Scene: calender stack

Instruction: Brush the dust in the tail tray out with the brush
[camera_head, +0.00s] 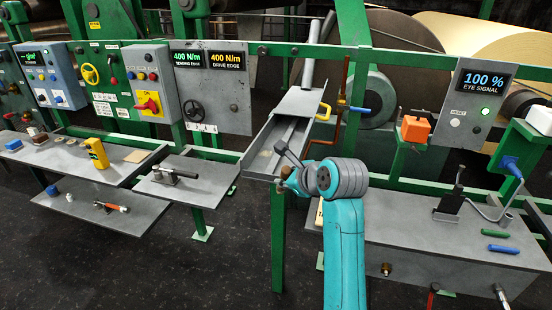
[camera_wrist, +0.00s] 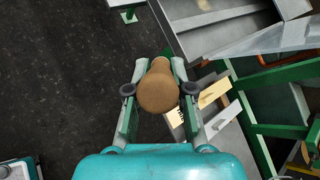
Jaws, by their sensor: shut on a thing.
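My gripper (camera_wrist: 158,66) is shut on a rounded brown wooden handle (camera_wrist: 158,90), which appears to be the brush. The brush's bristles are hidden below the handle in the wrist view. In the head view my gripper (camera_head: 287,182) is at the near end of the tray, partly hidden by my wrist. I cannot tell whether the brush touches the tray.
A small shelf with a dark tool (camera_head: 175,174) is left of the tray. A grey bench (camera_head: 400,230) with a stand and green and blue markers (camera_head: 503,249) is at the right. Green rails surround the tray.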

